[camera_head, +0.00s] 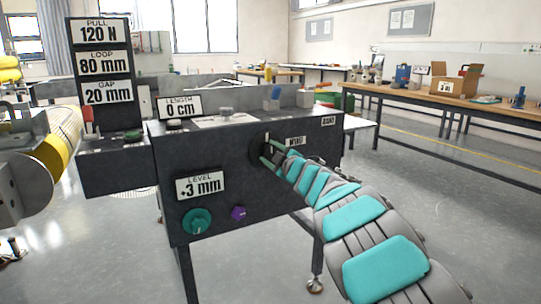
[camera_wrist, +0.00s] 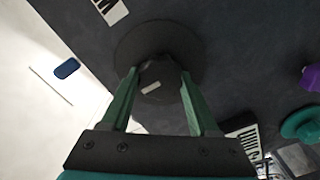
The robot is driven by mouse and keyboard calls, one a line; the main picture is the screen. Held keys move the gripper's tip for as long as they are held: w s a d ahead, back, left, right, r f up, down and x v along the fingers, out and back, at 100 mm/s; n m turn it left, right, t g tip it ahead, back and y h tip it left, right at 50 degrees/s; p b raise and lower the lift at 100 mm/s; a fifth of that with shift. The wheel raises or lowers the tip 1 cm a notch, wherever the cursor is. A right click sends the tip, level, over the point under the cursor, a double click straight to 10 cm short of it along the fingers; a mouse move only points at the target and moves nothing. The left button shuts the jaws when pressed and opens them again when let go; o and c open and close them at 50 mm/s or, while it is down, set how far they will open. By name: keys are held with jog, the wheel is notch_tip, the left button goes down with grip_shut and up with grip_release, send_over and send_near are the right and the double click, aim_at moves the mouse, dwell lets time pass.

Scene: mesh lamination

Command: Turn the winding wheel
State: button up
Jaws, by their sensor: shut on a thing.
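The winding wheel (camera_wrist: 192,38) is a dark round disc with a raised hub on the front of the dark machine (camera_head: 240,188). In the wrist view, my gripper (camera_wrist: 159,76) has its two green fingers on either side of the hub, which carries a small pale mark. My gripper is shut on the hub. In the head view, my gripper (camera_head: 267,151) reaches the machine's front face beside a label reading "WIND", and hides most of the wheel. The length sign (camera_head: 180,108) reads 0 cm.
A teal knob (camera_head: 197,221) and a purple knob (camera_head: 238,213) sit low on the machine front, under a level sign (camera_head: 200,185) reading +3 mm. A yellow roll (camera_head: 58,145) is at the left. A workbench (camera_head: 440,100) stands back right; the floor between is clear.

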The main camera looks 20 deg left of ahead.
jog(key=shift+f, duration=0.1)
dwell(0.3)
jog(key=o, duration=1.4)
jog(key=shift+s, duration=0.1)
jog(key=shift+b+v, duration=0.3)
jog(key=shift+v, duration=3.55)
